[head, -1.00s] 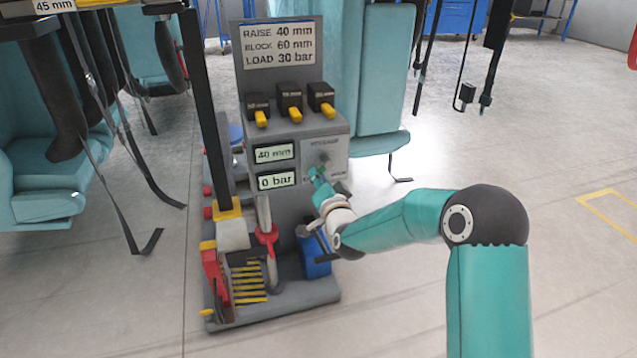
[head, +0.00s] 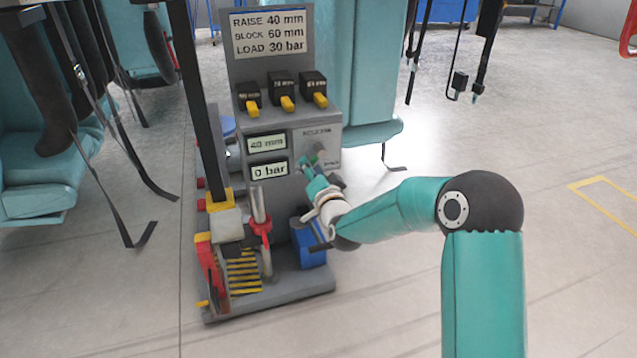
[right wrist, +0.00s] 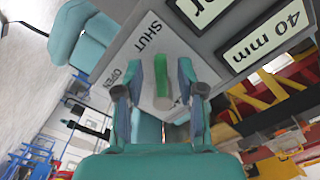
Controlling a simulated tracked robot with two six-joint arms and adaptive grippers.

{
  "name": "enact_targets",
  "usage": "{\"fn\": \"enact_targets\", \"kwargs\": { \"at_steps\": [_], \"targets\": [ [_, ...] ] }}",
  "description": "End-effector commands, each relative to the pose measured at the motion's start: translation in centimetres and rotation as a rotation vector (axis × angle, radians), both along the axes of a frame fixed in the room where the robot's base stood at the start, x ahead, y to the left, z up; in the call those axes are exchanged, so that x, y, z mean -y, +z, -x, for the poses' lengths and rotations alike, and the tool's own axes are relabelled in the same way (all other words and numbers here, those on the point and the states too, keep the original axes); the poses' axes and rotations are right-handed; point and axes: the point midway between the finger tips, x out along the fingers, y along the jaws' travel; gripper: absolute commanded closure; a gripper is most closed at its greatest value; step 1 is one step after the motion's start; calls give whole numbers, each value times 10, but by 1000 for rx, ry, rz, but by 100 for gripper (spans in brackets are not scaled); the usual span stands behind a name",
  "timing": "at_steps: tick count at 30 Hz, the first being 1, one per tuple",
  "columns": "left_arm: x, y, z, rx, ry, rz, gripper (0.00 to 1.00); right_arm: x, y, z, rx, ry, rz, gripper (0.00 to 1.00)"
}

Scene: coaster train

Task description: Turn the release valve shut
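The release valve shows in the right wrist view as a green handle (right wrist: 161,78) on a pale plate (right wrist: 172,42) marked SHUT and OPEN. In the head view the plate (head: 318,135) is on the right of the grey stand's front, and my gripper partly hides the valve. My right gripper (right wrist: 160,92) is open, its two fingers on either side of the handle. The right gripper also shows at the plate in the head view (head: 312,170). My left gripper is not in view.
The grey stand has displays reading 40 mm (head: 267,143) and 0 bar (head: 269,170), and several yellow-tipped levers (head: 287,102) above. A red-handled pump lever (head: 260,226) and blue container (head: 308,246) stand below. Teal seats with hanging straps are at left. The floor at right is clear.

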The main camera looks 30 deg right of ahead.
Motion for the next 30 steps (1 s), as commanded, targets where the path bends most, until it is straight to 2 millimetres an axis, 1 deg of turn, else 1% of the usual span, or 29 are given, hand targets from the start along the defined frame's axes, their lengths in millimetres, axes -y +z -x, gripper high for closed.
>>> {"fn": "enact_targets", "kwargs": {
  "at_steps": [5, 12, 15, 18, 23, 30],
  "targets": [
    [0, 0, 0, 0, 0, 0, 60, -5, 0, 23, -1, 0, 0, 61],
    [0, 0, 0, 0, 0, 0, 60, -16, 0, 69, -2, 1, 0, 61],
    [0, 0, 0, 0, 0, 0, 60, -20, -1, 86, -3, 0, -1, 61],
    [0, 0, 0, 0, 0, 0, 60, -24, -1, 99, -2, -1, -1, 61],
    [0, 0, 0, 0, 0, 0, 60, -26, -1, 109, 0, -1, -1, 61],
    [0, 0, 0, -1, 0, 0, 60, -26, -1, 111, 0, -1, -1, 61]
  ]
}}
